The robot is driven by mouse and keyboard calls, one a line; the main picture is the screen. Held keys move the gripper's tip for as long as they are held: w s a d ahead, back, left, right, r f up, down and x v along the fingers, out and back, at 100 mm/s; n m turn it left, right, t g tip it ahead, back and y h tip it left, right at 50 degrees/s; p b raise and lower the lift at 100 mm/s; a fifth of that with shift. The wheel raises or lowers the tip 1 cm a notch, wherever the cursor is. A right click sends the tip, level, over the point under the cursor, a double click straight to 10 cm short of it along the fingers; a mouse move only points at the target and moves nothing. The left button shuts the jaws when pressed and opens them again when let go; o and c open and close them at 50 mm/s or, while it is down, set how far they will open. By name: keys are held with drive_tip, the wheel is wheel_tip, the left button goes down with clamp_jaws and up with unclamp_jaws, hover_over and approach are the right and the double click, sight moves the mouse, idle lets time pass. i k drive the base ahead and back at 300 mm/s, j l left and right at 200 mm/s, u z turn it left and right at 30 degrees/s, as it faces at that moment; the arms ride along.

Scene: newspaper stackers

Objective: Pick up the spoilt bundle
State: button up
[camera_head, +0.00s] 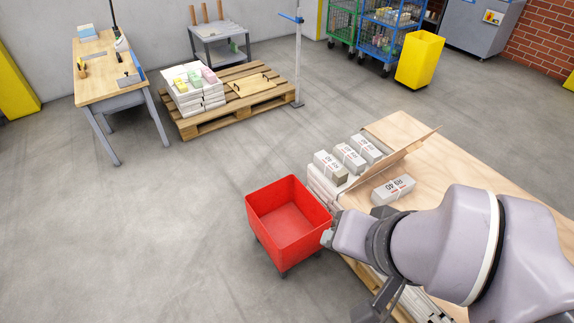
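Three strapped paper bundles stand in a row on a pale stack: a near one (330,167) with a greyer side, a middle one (350,158) and a far one (367,148). A fourth bundle (393,190) lies apart on the bare wooden top, its label reading upside down. I cannot tell from this view which bundle is spoilt. My arm fills the lower right, in front of the wooden top. Dark parts at its end, probably my gripper (385,300), show low in the picture, below and left of the fourth bundle. Their fingers are not clear.
An empty red bin (290,218) stands left of the wooden top (460,170). A raised board (400,158) slants beside the row of bundles. A pallet (222,118) with stacked papers, a workbench (103,75) and a yellow bin (419,60) stand farther back. The left floor is clear.

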sight(338, 175)
drive_tip(key=i+j+u, duration=0.4)
drive_tip(key=j, duration=0.35)
drive_tip(key=i+j+u, duration=0.4)
drive_tip(key=i+j, duration=0.2)
drive_tip(key=i+j+u, duration=0.4)
drive_tip(key=i, duration=0.35)
drive_tip(key=i+l+z, duration=0.15)
drive_tip(key=i+z, duration=0.65)
drive_tip(key=i, duration=0.2)
drive_tip(key=i+j+z, duration=0.2)
drive_tip(key=i+z, duration=0.15)
drive_tip(key=i, duration=0.15)
drive_tip(key=i+j+z, duration=0.8)
drive_tip(key=i+l+z, duration=0.2)
drive_tip(key=z, duration=0.25)
drive_tip(key=i+l+z, duration=0.2)
drive_tip(key=z, duration=0.2)
drive_tip(key=i+l+z, duration=0.2)
drive_tip(key=z, duration=0.25)
drive_tip(key=i+z, duration=0.3)
drive_tip(key=z, duration=0.15)
drive_tip(key=i+z, duration=0.25)
drive_tip(key=z, duration=0.15)
drive_tip(key=i+j+z, duration=0.15)
drive_tip(key=z, duration=0.3)
drive_tip(key=i+j+z, duration=0.25)
drive_tip(key=z, duration=0.2)
drive_tip(key=i, duration=0.1)
